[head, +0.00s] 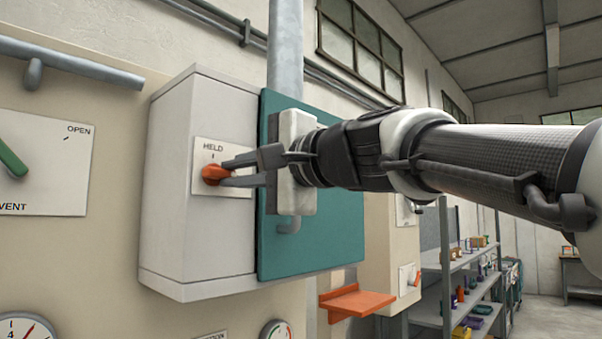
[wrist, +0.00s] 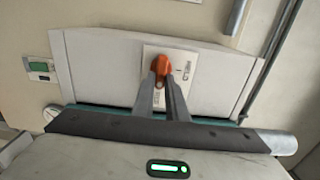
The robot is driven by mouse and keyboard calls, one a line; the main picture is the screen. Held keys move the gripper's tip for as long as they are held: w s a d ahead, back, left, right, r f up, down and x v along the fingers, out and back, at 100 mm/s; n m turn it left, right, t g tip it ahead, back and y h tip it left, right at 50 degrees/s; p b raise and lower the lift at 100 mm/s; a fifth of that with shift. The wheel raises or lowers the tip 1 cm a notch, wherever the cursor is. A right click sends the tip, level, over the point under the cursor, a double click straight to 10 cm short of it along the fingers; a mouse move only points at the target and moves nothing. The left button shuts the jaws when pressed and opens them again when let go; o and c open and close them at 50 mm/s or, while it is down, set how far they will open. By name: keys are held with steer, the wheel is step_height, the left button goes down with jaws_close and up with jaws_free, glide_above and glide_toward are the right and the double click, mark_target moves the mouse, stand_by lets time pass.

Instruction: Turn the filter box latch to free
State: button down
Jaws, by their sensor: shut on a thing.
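The filter box (head: 168,215) is a pale grey cabinet on the wall with a teal front panel (head: 325,232). On its side is a white plate (head: 238,183) marked HELD, with an orange latch knob (head: 213,174) on it. My gripper (head: 226,172) reaches in from the right, with its two grey fingers shut on the orange latch. In the wrist view the latch (wrist: 160,66) shows between the fingertips (wrist: 161,80), and the HELD plate (wrist: 180,60) lies behind it. The fingers cover part of the latch and plate.
A vent plate (head: 50,165) with a green lever (head: 10,158) is at the left. An orange shelf (head: 357,302) juts out below right. Gauges (head: 275,330) sit along the bottom. Shelving (head: 455,285) stands farther back. The teal panel is close to my wrist.

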stand_by(0.3)
steer(key=c, duration=1.8)
jaws_free()
steer(key=shift+o, duration=0.2)
steer(key=b+v, duration=0.2)
steer(key=v, duration=1.5)
steer(key=shift+s+b, duration=0.2)
steer(key=shift+b, duration=0.1)
steer(key=shift+d+f, duration=0.1)
step_height(320, 180, down, 22)
steer(key=w+d+n+g+h+p, duration=0.2)
steer(key=d+h, duration=0.1)
steer(key=h, duration=0.4)
steer(key=s+d+f+n+g+h, duration=0.1)
steer(key=s+d+f+n+h, duration=0.1)
steer(key=f, duration=0.5)
steer(key=s+d+f+n+g+h+p, duration=0.1)
steer(key=s+d+f+n+h, duration=0.1)
steer(key=f, duration=0.5)
steer(key=s+d+f+n+g+h, duration=0.2)
steer(key=s+d+f, duration=0.2)
steer(key=f, duration=0.4)
steer(key=shift+d+h+p, duration=0.3)
steer(key=shift+d+h, duration=0.1)
steer(key=shift+d, duration=0.4)
